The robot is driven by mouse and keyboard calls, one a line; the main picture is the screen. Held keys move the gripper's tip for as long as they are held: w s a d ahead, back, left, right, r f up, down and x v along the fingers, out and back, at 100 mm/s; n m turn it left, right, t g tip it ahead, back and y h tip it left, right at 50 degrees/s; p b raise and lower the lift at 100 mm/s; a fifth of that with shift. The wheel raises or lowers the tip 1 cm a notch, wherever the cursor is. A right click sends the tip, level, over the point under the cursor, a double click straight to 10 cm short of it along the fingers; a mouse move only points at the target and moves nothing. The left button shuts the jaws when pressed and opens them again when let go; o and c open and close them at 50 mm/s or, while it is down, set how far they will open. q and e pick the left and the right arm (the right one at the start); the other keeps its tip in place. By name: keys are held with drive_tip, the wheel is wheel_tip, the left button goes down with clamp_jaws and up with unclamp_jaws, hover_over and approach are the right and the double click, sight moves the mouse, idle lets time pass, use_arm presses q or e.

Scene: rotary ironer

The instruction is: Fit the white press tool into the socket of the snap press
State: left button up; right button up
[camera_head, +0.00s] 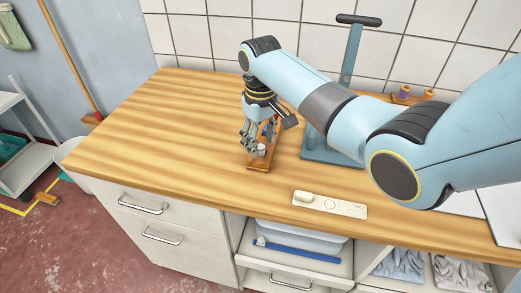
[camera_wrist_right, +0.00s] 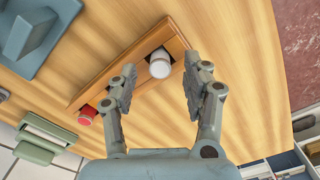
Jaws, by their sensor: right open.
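The white press tool (camera_wrist_right: 160,66) stands in a narrow wooden rack (camera_wrist_right: 172,35), its pale round top showing in the right wrist view. In the head view the white tool (camera_head: 261,150) is by the fingertips at the near end of the rack (camera_head: 257,165). My right gripper (camera_head: 254,138) is open over the rack; in the wrist view its fingers (camera_wrist_right: 158,72) are on either side of the white tool, with gaps visible. The blue snap press (camera_head: 346,80) stands right of the rack, partly behind my right arm; its socket is hidden. My left gripper is not in view.
A red-topped tool (camera_wrist_right: 86,115) sits at the rack's other end. A pale flat plate with a raised knob (camera_head: 335,205) lies near the counter's front edge. Spools (camera_head: 405,92) stand at the back right. The wooden counter (camera_head: 165,130) left of the rack is clear.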

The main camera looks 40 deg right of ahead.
drive_tip(key=shift+f, duration=0.85)
clamp_jaws()
drive_tip(key=shift+r, duration=0.1)
